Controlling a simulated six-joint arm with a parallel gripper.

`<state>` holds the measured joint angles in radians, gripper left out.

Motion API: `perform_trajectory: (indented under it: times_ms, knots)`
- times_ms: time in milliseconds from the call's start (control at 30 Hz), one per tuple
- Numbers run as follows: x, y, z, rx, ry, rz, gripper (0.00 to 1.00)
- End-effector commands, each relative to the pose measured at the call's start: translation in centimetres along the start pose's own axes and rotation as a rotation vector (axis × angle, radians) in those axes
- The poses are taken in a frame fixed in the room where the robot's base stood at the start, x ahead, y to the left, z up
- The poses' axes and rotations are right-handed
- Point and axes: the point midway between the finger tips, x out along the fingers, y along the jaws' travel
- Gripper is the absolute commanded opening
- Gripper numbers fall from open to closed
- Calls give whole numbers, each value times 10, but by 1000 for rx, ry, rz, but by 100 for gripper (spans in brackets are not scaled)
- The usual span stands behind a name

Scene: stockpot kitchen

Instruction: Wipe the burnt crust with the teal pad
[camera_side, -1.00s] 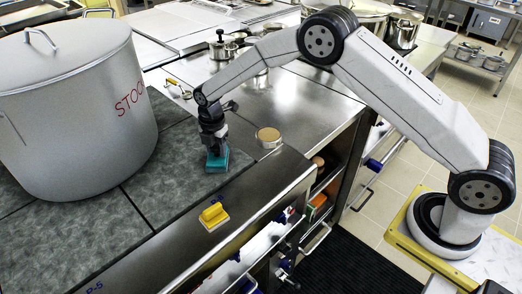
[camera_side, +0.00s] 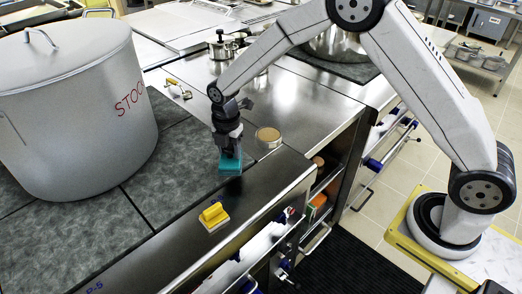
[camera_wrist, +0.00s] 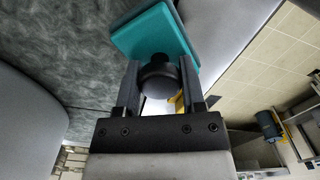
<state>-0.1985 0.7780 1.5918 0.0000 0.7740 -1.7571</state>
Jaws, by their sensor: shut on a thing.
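The teal pad (camera_side: 230,165) is a flat block with a dark round knob (camera_wrist: 158,82) on its back. My gripper (camera_side: 228,150) points down and is shut on this knob, with a finger on each side of it in the wrist view. The pad also shows in the wrist view (camera_wrist: 150,38), beyond the fingers. It is by the right edge of the mottled dark grey plate (camera_side: 170,190), near the steel rim. I cannot tell whether it touches the surface. I cannot make out a burnt crust in either view.
A large stockpot (camera_side: 75,110) stands on the plates at the left. A yellow-handled block (camera_side: 213,217) lies on the steel front strip. A round tin with a tan top (camera_side: 268,137) stands right of my gripper. Small pots (camera_side: 222,46) are at the back.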

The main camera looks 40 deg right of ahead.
Motion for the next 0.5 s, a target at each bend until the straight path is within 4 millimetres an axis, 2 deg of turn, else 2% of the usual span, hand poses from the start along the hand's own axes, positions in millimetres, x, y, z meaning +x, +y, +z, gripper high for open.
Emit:
perform_trajectory:
  times_ms: [300, 500]
  knots:
    - [-31, 1, 0, 0, -1, 4, 0]
    - [-44, 1, 0, 0, -1, 3, 0]
